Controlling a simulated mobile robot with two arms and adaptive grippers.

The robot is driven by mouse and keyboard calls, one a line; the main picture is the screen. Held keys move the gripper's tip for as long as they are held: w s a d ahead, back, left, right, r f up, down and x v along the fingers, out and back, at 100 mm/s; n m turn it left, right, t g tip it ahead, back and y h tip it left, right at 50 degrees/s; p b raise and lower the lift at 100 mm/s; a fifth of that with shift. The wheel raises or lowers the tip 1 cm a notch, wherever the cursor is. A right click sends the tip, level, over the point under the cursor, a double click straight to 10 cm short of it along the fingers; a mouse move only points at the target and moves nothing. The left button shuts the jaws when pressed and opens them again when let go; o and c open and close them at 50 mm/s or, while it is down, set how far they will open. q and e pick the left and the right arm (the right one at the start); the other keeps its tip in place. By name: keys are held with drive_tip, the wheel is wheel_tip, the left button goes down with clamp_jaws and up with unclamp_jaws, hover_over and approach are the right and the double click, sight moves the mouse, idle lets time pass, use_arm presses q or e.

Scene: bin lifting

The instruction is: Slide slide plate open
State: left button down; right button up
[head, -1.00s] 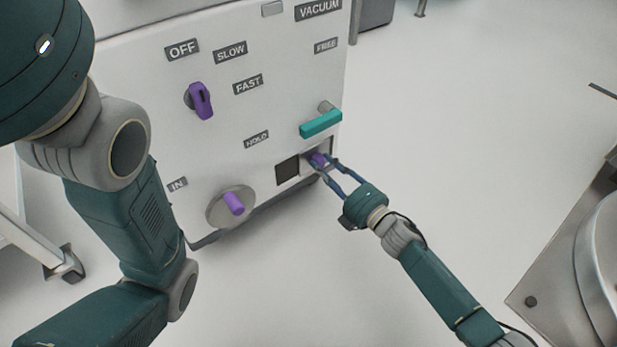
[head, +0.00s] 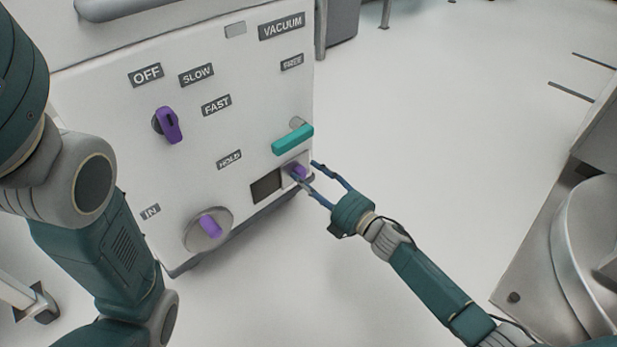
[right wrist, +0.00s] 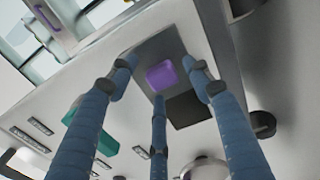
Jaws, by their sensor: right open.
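The slide plate (head: 286,168) is a small grey plate low on the right of the white panel (head: 115,115). It carries a purple knob (head: 299,171), and a dark square opening (head: 266,186) shows to its left. In the right wrist view the plate (right wrist: 160,50) surrounds the purple knob (right wrist: 162,76), with the dark opening (right wrist: 188,108) beside it. My right gripper (head: 304,171) is open, its blue fingers spread around the knob. I cannot tell whether any finger touches it. My left arm shows at the left, but its gripper is out of view.
A teal handle (head: 293,139) sticks out just above the plate. A purple switch (head: 168,125) and a round dial with a purple grip (head: 209,226) are further left on the panel. The floor (head: 420,130) right of the panel is clear. A metal machine (head: 560,240) stands at far right.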

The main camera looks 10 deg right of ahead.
drive_tip(key=v, duration=1.1)
drive_tip(key=shift+d, duration=0.2)
drive_tip(key=shift+s+r, duration=0.1)
drive_tip(key=shift+s, duration=0.05)
